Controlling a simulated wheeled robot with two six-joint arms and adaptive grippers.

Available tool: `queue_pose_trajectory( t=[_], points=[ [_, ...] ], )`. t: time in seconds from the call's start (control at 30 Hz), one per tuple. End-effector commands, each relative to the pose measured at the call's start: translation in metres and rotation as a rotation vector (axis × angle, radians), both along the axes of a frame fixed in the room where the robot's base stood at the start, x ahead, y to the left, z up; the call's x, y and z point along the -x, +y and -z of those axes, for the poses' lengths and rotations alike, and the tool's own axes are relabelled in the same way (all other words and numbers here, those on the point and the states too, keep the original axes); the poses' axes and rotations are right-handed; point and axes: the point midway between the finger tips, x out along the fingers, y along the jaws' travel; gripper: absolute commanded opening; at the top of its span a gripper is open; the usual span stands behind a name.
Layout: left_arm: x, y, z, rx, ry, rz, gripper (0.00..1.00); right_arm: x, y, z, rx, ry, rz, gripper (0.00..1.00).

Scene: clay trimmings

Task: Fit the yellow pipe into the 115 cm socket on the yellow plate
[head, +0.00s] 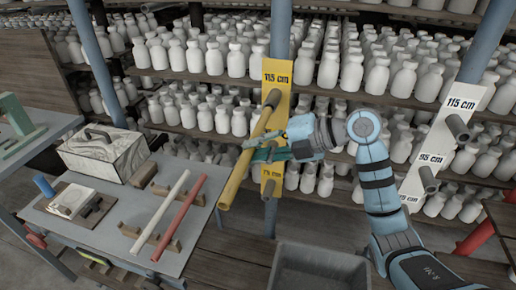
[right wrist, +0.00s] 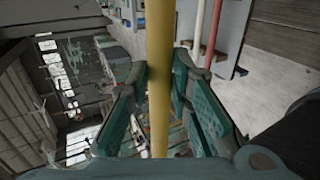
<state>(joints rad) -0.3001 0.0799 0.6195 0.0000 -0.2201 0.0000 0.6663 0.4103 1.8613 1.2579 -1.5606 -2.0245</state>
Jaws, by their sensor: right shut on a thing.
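The yellow pipe (head: 237,180) slants from the lower left up to the yellow plate (head: 276,70), which is marked 115 cm. Its upper end overlaps the dark 115 cm socket (head: 273,98) in the picture; I cannot tell whether it is inside or just in front. My right gripper (head: 258,150) is shut on the pipe around its middle. In the right wrist view the pipe (right wrist: 160,110) runs upright between the gripper's teal fingers (right wrist: 159,78). My left gripper is in neither view.
A white plate (head: 444,122) with sockets stands at the right. A workbench (head: 120,218) at the left holds a white pipe (head: 160,215), a red pipe (head: 180,218) and a toolbox (head: 103,153). A grey bin (head: 318,262) sits below. Shelves of bottles fill the back.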

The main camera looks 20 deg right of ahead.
Motion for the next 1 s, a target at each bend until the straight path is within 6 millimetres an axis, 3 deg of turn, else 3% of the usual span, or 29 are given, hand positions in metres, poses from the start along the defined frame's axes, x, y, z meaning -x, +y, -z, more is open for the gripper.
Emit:
queue_pose_trajectory(
  t=[1.0],
  points=[
    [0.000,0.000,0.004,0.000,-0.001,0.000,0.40,-0.011,-0.007,0.000,0.000,-0.001,0.000,0.00]
  ],
)
